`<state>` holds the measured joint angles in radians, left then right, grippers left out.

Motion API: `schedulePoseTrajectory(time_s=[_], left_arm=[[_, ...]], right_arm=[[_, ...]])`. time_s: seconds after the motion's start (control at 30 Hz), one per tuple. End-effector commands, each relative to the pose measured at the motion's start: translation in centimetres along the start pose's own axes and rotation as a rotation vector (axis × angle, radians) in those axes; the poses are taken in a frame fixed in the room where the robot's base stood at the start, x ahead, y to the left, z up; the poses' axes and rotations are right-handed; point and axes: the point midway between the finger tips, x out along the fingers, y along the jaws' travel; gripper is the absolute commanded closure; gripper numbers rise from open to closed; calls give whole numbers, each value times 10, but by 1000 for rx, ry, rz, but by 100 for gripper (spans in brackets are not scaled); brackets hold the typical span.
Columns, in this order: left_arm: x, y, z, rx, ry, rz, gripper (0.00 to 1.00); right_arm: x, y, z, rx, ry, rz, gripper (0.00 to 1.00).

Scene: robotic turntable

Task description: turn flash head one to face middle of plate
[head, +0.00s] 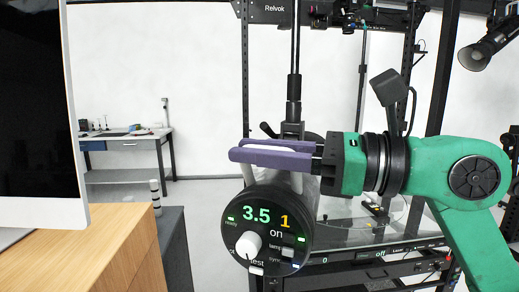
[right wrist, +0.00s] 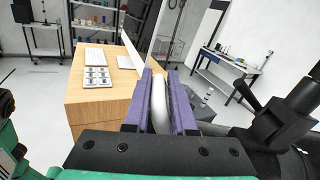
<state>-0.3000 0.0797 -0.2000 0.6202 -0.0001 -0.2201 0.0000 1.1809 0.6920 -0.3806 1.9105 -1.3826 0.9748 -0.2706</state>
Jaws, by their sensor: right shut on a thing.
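The flash head (head: 268,240) shows its round black back panel to the head camera, reading "3.5", "1" and "on", with a white knob. It hangs below a black vertical pole (head: 294,85). My right gripper (head: 240,149) reaches in from the right above the panel. Its purple fingers are shut on a white curved handle-like part, which shows between them in the right wrist view (right wrist: 160,105). The fingers hide part of the mount. A clear plate (head: 345,232) seems to show behind the flash head, mostly hidden. My left gripper is out of view.
A wooden desk (head: 115,250) with a monitor (head: 35,110) stands at the left. A black rack frame (head: 446,70) stands behind my right arm, with another lamp (head: 490,45) at upper right. Open floor lies between desk and back table (head: 125,145).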

Motion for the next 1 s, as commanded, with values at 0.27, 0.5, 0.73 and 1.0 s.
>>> schedulePoseTrajectory(time_s=[0.27, 0.5, 0.73, 1.0], left_arm=[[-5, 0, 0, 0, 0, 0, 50], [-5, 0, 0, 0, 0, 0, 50], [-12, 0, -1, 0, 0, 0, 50], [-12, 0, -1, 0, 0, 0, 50]], right_arm=[[13, 0, -6, 3, 25, -59, 100], [13, 0, -6, 3, 25, -62, 100], [23, -2, -5, 2, 34, -122, 100], [24, -2, -6, 4, 34, -129, 61]])
